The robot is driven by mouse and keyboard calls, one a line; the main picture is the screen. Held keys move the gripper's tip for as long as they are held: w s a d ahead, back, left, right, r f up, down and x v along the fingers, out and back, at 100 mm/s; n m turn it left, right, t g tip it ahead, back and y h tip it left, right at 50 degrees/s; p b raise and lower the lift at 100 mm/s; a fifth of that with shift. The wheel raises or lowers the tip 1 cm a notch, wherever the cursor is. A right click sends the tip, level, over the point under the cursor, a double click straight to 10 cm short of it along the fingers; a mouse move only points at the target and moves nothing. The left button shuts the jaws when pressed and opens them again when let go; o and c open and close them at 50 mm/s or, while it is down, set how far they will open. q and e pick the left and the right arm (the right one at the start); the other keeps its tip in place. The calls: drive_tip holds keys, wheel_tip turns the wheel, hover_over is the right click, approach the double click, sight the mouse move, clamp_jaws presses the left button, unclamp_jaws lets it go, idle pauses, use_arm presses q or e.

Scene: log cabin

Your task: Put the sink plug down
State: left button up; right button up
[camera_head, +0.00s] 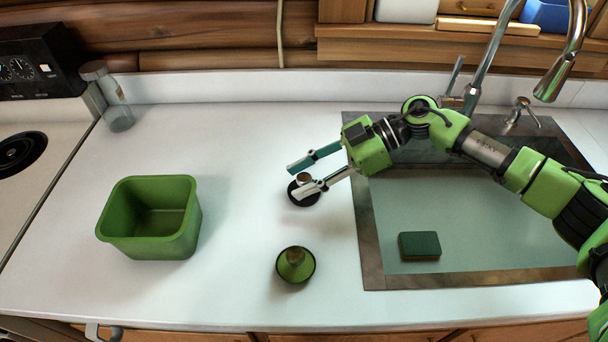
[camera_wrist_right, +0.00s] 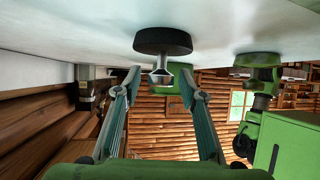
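The sink plug, a dark round disc with a metal knob (camera_head: 303,201), sits on the white counter left of the sink. In the right wrist view, which is upside down, the plug (camera_wrist_right: 162,40) has its flat side against the counter and its knob towards my gripper. My right gripper (camera_head: 294,181) is at the plug with its fingers spread. In the right wrist view the fingertips (camera_wrist_right: 162,76) stand on either side of the knob, with gaps visible. One finger hides part of the plug in the head view. My left gripper is not in view.
A green open bin (camera_head: 150,246) stands on the counter at left. A round green object with a knob (camera_head: 295,265) sits in front of the plug. The sink (camera_head: 480,225) holds a green sponge (camera_head: 419,246).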

drive_tip(key=b+v, duration=0.2)
drive_tip(key=v, duration=1)
drive_tip(key=shift+r, duration=0.15)
